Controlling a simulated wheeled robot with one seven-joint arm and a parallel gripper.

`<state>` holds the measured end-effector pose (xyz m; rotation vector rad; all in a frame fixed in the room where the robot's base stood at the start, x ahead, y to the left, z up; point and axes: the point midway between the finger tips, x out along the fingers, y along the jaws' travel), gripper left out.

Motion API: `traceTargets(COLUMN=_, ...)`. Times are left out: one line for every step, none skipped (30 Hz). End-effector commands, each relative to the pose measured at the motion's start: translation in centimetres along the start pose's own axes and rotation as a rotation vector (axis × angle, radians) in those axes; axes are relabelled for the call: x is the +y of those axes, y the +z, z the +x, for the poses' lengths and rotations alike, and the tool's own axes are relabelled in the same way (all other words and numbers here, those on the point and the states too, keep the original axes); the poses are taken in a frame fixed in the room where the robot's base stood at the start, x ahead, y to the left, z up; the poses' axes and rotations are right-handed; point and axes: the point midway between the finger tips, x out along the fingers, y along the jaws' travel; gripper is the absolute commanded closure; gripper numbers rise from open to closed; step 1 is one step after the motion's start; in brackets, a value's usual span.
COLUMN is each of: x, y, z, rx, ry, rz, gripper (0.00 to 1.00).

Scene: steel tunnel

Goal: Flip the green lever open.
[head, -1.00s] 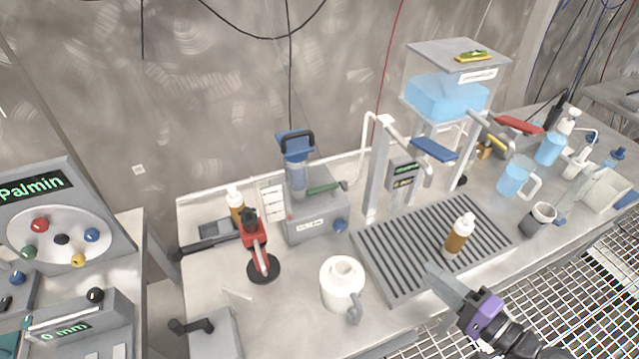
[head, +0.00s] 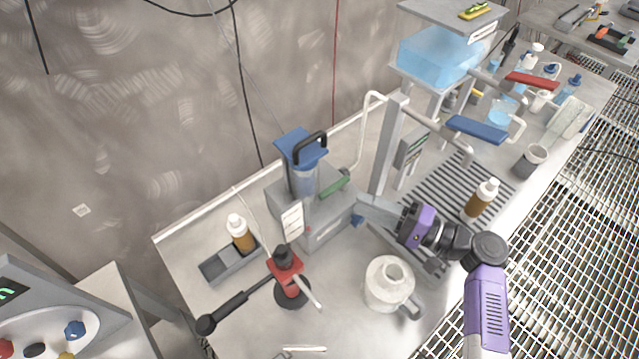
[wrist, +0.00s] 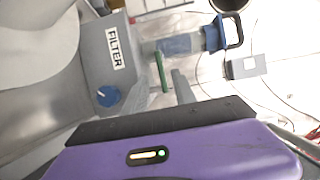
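The green lever (head: 335,186) sticks out from the upper right side of a grey filter box (head: 327,222) in the head view. In the wrist view the green lever (wrist: 160,70) is a thin bar beside the box, left of the tip of a grey finger. My gripper (head: 368,208) is just to the right of the box, close to its blue knob (head: 357,220); its tip is a short way below and right of the lever, with a gap visible in the wrist view. Nothing is visibly held.
A blue-topped cylinder with a black handle (head: 310,150) stands on the box. A white jug (head: 388,284) is in front, a red-and-black tool (head: 288,277) to the left. A post (head: 387,150), a blue lever (head: 477,129) and a slatted tray (head: 440,190) are behind and right.

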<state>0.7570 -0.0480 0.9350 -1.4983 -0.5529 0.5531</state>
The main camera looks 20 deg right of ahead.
Motion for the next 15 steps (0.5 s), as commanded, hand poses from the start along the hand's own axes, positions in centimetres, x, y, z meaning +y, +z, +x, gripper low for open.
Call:
traceTargets(x=-0.1, y=0.0, z=0.4, rx=-0.001, ry=0.000, rz=0.000, gripper=0.67)
traceTargets(x=-0.1, y=0.0, z=0.7, rx=-0.002, ry=0.000, rz=0.000, gripper=0.67)
traceTargets(x=-0.2, y=0.0, z=1.2, rx=-0.003, ry=0.000, rz=0.000, gripper=0.67)
traceTargets(x=-0.2, y=0.1, z=1.7, rx=-0.003, ry=0.000, rz=0.000, gripper=0.67)
traceTargets(x=-0.2, y=0.1, z=2.2, rx=-0.004, ry=0.000, rz=0.000, gripper=0.67)
traceTargets(x=-0.3, y=0.1, z=2.8, rx=-0.004, ry=0.000, rz=0.000, gripper=0.67)
traceTargets(x=-0.3, y=0.0, z=3.3, rx=-0.003, ry=0.000, rz=0.000, gripper=0.67)
traceTargets(x=-0.3, y=0.0, z=3.8, rx=-0.003, ry=0.000, rz=-0.001, gripper=0.67)
traceTargets(x=-0.2, y=0.1, z=4.4, rx=-0.003, ry=0.000, rz=0.000, gripper=0.67)
traceTargets(x=-0.2, y=0.1, z=4.8, rx=-0.003, ry=0.001, rz=0.000, gripper=0.67)
traceTargets(x=-0.2, y=0.1, z=5.2, rx=-0.003, ry=0.001, rz=0.000, gripper=0.67)
traceTargets(x=-0.2, y=0.0, z=5.8, rx=-0.003, ry=0.000, rz=0.000, gripper=0.67)
traceTargets(x=-0.2, y=0.0, z=6.1, rx=-0.003, ry=0.000, rz=0.000, gripper=0.67)
traceTargets(x=-0.2, y=0.0, z=6.4, rx=-0.003, ry=0.000, rz=0.000, gripper=0.67)
traceTargets(x=-0.2, y=0.0, z=6.8, rx=-0.001, ry=0.000, rz=0.000, gripper=0.67)
